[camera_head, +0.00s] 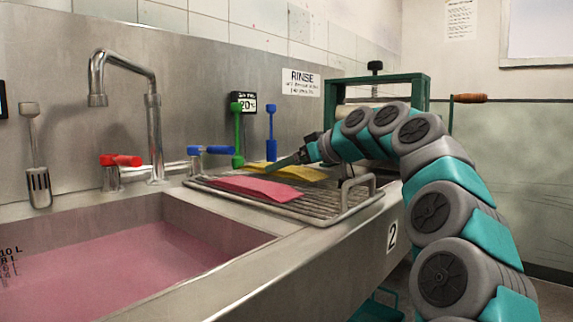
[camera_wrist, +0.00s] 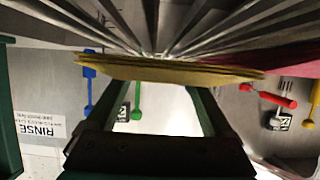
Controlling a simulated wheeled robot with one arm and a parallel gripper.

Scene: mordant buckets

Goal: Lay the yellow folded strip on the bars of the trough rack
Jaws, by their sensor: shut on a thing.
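The yellow folded strip (camera_head: 283,171) is at the back of the trough rack (camera_head: 358,207), level with its bars or just above them; I cannot tell if it touches. In the wrist view the yellow strip (camera_wrist: 165,69) spans across both fingertips, with the rack bars (camera_wrist: 150,30) close beyond it. My gripper (camera_head: 290,160) reaches in from the right and is shut on the strip. The gripper also shows in the wrist view (camera_wrist: 143,85). Part of the strip is hidden behind the finger in the head view.
A pink strip (camera_head: 258,188) lies on the rack in front of the yellow one. A sink basin (camera_head: 130,212) with pink liquid is at left. A tap (camera_head: 155,120), a green utensil (camera_head: 238,135) and a blue utensil (camera_head: 271,135) stand behind. A green-framed roller press (camera_head: 376,82) stands behind my arm.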

